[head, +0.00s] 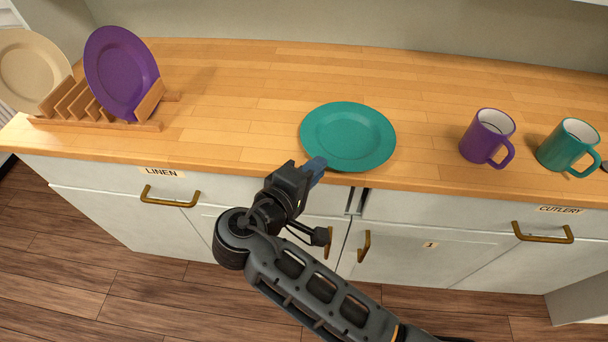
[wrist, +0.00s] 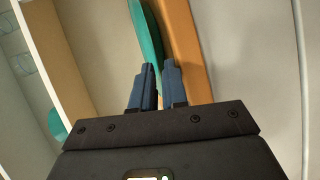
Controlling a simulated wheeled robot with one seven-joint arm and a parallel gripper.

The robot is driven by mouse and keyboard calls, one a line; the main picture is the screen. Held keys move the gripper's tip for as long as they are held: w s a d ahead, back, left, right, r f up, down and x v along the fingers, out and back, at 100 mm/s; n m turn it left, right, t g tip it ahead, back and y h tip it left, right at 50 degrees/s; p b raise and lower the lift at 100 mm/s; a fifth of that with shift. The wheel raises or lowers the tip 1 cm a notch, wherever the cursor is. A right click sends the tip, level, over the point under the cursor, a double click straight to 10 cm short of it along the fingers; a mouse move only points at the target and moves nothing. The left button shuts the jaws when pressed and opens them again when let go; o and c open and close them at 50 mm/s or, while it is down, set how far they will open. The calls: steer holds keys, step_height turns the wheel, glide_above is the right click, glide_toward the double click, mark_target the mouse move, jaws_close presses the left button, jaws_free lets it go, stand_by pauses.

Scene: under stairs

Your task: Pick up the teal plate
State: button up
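The teal plate (head: 348,136) lies face up near the front edge of the wooden counter, left of the mugs. In the wrist view its rim (wrist: 148,32) runs down to the fingertips and is partly hidden by the left finger. My gripper (head: 317,167) is at the plate's near-left rim, coming from the front. In the wrist view the blue fingers of my gripper (wrist: 158,68) are close together, with the rim in the narrow gap at their tips. It looks shut on the rim. The plate appears at about counter height.
The wooden counter (head: 235,115) is clear around the plate. A rack (head: 95,123) at left holds a purple plate (head: 118,68) and a beige plate (head: 30,70). A purple mug (head: 484,138) and a teal mug (head: 565,147) stand at right. Cabinets with brass handles (head: 170,200) are below.

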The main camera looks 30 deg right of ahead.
steer(key=shift+w+d+f, duration=0.1)
steer(key=shift+w+d, duration=0.05)
steer(key=shift+d, duration=0.2)
jaws_close()
stand_by(0.4)
